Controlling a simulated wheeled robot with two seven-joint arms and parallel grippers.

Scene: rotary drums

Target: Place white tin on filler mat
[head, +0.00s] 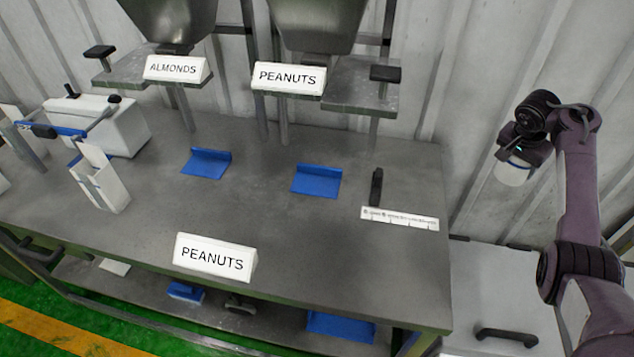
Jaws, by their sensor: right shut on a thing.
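The white tin (513,172) hangs below my right gripper (521,152), which is shut on it. The gripper holds it in the air, to the right of the grey workbench and above a lower pale surface. Two blue mats lie on the bench: one mat (206,163) is below the almonds filler, the other mat (316,181) is below the peanuts filler. Both mats are bare, each with a raised back edge. No label says which is the filler mat. My left gripper is out of view.
Fillers with signs almonds (177,68) and peanuts (289,77) stand at the back. Another peanuts sign (215,257) stands at the bench front. A white ruler-like strip (400,218) and a black upright handle (376,187) are right of the mats. A white machine (105,125) stands left.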

